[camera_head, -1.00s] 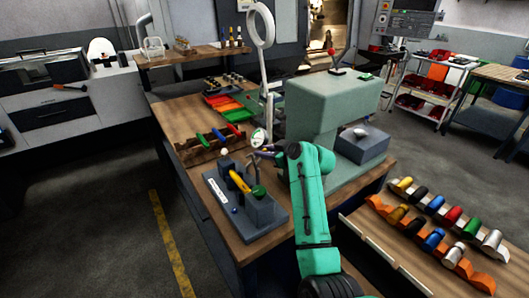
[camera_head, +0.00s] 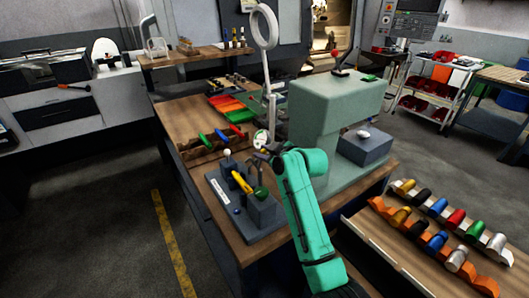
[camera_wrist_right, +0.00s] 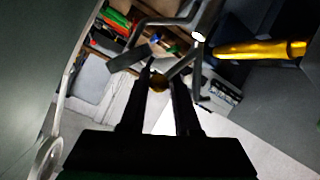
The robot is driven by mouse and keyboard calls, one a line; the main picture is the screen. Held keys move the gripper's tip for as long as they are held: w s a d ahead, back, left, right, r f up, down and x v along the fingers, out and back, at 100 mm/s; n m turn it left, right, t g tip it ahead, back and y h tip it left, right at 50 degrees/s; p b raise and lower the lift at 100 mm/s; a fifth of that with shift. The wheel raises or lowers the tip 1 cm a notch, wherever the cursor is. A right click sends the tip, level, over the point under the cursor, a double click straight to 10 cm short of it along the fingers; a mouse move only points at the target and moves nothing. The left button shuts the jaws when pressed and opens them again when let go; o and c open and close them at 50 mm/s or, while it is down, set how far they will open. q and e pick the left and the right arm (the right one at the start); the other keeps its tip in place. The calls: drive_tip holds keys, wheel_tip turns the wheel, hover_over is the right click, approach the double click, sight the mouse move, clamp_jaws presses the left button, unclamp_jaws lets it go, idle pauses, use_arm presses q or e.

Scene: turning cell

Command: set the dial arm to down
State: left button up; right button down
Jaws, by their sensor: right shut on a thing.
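A small round white-faced dial (camera_head: 260,138) stands at the front left of the pale green machine body in the head view. My right gripper (camera_head: 263,151) is just below and beside it, at the end of my green arm. In the wrist view, my right gripper's dark fingers (camera_wrist_right: 158,88) are close together around a small brownish-gold end, which I take to be the dial arm (camera_wrist_right: 158,83). Grey bent bars lie just beyond the fingertips. The dial arm's direction is hard to make out because the gripper covers it. My left gripper is not in view.
A grey fixture block with a yellow-handled part (camera_head: 242,182) and a green knob stands left of my right gripper. The pale green machine body (camera_head: 335,115) is close on the right. A tall ring-topped stand (camera_head: 264,27) rises behind. A rack of coloured cylinders fills the lower right.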

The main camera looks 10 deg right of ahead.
drive_tip(key=shift+s+a+f+n+t+h+p, duration=0.1)
drive_tip(key=shift+s+a+n+t+h+p, duration=0.1)
drive_tip(key=shift+a+n+h, duration=0.25)
drive_tip(key=shift+s+a+f+n+t+h+p, duration=0.1)
drive_tip(key=shift+s+a+n+h, duration=0.1)
drive_tip(key=shift+n+h, duration=0.45)
drive_tip(key=c, duration=0.7)
unclamp_jaws()
drive_tip(key=shift+d+r, duration=0.15)
drive_tip(key=shift+d, duration=0.1)
drive_tip(key=b+v, duration=0.3)
drive_tip(key=v, duration=1.1)
drive_tip(key=shift+s+d, duration=0.2)
drive_tip(key=shift+s, duration=0.05)
